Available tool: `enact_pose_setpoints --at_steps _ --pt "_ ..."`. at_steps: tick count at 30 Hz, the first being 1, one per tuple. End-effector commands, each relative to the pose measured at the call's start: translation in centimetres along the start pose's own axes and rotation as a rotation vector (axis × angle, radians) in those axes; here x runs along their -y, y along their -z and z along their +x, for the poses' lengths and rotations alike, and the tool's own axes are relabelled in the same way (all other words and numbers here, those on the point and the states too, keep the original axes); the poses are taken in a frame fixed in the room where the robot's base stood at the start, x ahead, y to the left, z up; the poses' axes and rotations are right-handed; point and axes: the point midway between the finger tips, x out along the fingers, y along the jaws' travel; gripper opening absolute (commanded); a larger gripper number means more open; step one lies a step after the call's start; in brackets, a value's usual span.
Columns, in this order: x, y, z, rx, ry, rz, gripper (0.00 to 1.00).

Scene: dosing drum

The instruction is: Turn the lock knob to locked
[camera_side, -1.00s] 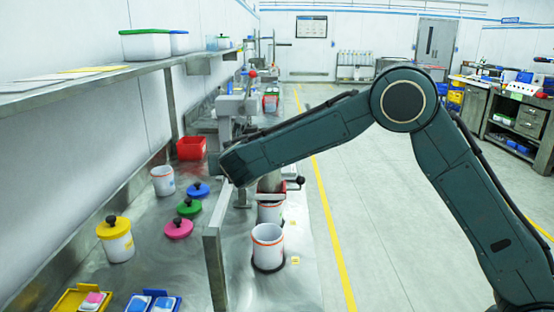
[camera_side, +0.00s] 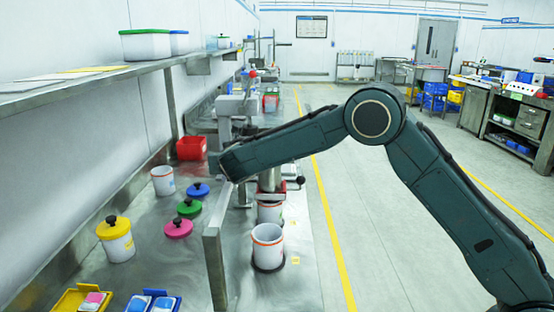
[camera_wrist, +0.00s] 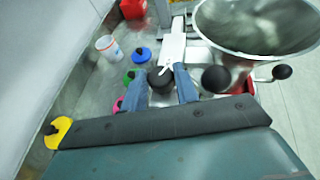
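A round black knob (camera_wrist: 160,77) with a white pointer mark shows in the wrist view, beside a pale bar of the dosing machine. It looks like the lock knob. My gripper (camera_wrist: 160,80) has its two blue-grey fingers apart, one on each side of this knob. Contact between the fingers and the knob cannot be made out. In the side view my wrist (camera_side: 232,163) is over the machine; the fingers and the knob are hidden there. The metal drum hopper (camera_wrist: 262,25) is right of the fingers, with black ball handles (camera_wrist: 282,71) below it.
A white cup (camera_side: 267,246) stands in front of the machine. Green (camera_side: 188,207), pink (camera_side: 178,228) and blue (camera_side: 198,189) lids lie left of it, near a yellow-lidded jar (camera_side: 115,240).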

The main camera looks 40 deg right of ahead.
Motion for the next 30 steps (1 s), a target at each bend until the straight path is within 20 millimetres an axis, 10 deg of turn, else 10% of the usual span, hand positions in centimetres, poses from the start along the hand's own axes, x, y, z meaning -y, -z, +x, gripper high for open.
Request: enact_pose_setpoints --at_steps 30 --pt "-0.48 -0.36 0.28 0.009 0.271 0.111 0.07"
